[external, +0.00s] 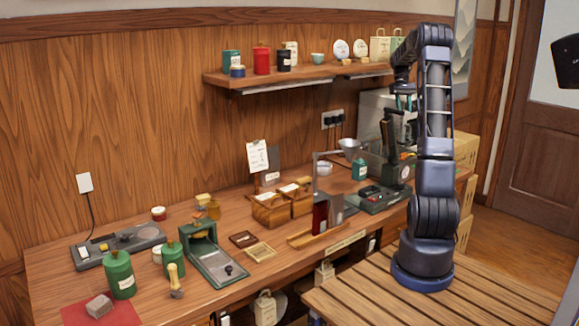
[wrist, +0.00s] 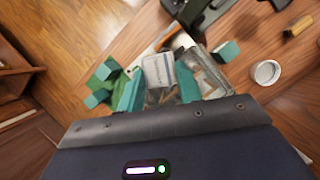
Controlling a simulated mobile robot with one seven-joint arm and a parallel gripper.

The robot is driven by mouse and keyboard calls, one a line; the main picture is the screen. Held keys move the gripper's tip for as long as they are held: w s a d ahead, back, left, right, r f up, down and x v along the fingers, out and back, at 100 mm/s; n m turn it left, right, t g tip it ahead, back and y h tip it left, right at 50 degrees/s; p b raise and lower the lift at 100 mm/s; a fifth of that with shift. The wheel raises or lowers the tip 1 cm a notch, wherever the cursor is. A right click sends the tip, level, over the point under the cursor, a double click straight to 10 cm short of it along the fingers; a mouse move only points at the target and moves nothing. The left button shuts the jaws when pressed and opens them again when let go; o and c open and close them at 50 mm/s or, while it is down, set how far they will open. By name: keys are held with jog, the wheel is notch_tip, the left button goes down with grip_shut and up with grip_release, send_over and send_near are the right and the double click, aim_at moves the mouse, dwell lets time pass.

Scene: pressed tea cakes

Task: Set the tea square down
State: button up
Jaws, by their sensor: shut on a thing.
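My gripper (external: 403,101) is at the right, above the back right part of the workbench, below the shelf's right end. In the wrist view my gripper (wrist: 160,88) has its teal fingers closed on either side of a small pale square block with a label, which I take as the tea square (wrist: 158,69). The block is held off the bench. In the external view I cannot make out the block at the gripper. What lies directly under it is partly hidden by the fingers.
The workbench (external: 190,303) holds a green press (external: 200,243), green canisters (external: 119,275), wooden boxes (external: 271,210) and a dark green scale-like device (external: 378,198). A brownish block (external: 99,306) lies on a red mat (external: 70,316). A white round cup (wrist: 266,72) stands right of the gripper.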

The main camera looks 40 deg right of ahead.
notch_tip(320, 180, down, 4)
jog(key=s+d+m, duration=0.2)
jog(key=s+d, duration=0.1)
jog(key=w+a+f+n+h, duration=0.1)
jog(key=w+a+n, duration=0.1)
jog(key=a+n, duration=0.1)
jog(key=w+a+f+n+h, duration=0.1)
jog(key=w+a+n, duration=0.1)
jog(key=a+n, duration=0.1)
jog(key=w+a+f+n+h, duration=0.1)
jog(key=w+a+n, duration=0.1)
jog(key=n, duration=0.2)
jog(key=shift+a+f+n+g, duration=0.2)
jog(key=shift+a+n+g, duration=0.1)
jog(key=shift+a+n, duration=0.1)
jog(key=w+a+f+n+t+h, duration=0.25)
jog(key=w+a+n, duration=0.25)
jog(key=a+n, duration=0.4)
jog(key=n+t+h, duration=0.1)
jog(key=n+t, duration=0.1)
jog(key=n, duration=0.4)
send_over(339, 167)
jog(key=a, duration=0.2)
notch_tip(339, 167, down, 10)
jog(key=shift+w+d+f, duration=0.1)
jog(key=shift+d+f, duration=0.05)
jog(key=shift+f, duration=2.35)
jog(key=shift+d+f, duration=0.1)
jog(key=shift+f, duration=2.4)
jog(key=shift+f, duration=0.15)
